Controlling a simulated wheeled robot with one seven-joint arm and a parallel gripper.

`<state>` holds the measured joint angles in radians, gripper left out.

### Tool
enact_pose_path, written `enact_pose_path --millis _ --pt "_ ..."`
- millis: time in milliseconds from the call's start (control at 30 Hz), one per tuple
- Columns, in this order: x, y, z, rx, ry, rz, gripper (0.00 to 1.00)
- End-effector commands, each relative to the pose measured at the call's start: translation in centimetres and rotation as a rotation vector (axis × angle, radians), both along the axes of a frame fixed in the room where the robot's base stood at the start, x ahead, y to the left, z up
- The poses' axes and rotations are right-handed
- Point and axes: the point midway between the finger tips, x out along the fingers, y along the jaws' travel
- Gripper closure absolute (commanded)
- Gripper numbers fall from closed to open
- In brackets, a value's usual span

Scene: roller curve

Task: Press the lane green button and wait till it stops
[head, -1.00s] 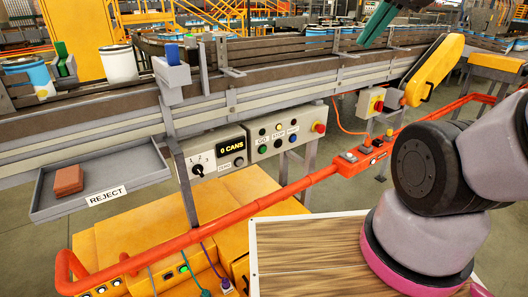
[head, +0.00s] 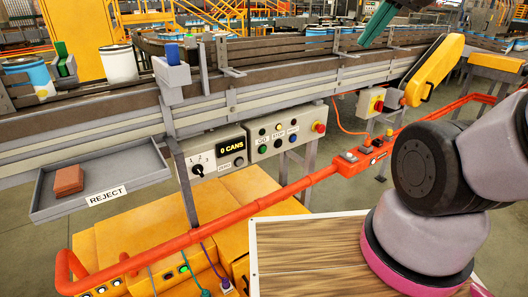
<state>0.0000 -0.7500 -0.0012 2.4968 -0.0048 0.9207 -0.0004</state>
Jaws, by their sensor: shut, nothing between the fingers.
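My gripper (head: 370,38) shows at the top of the head view as a teal, closed tip, partly cut off by the frame edge. It is up above the conveyor, well apart from the control box, and holds nothing that I can see.
The conveyor (head: 230,95) carries several cans at the left. A counter box (head: 218,155) reads 0 CANS. A REJECT tray (head: 100,185) holds a reddish block. An orange rail (head: 280,195) runs in front of the boxes. A yellow motor guard (head: 435,70) stands at the right.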

Motion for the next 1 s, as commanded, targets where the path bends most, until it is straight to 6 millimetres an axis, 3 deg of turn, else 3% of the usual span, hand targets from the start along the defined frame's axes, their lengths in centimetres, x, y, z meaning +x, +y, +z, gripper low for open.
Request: enact_pose_path --millis 767,867,1000 --pt "0.1 0.0 0.0 -0.001 0.0 0.001 1.0" --pt "0.7 -0.1 -0.2 -0.012 -0.003 0.012 1.0" --pt "3.4 -0.2 -0.9 -0.057 -0.01 0.054 1.0"
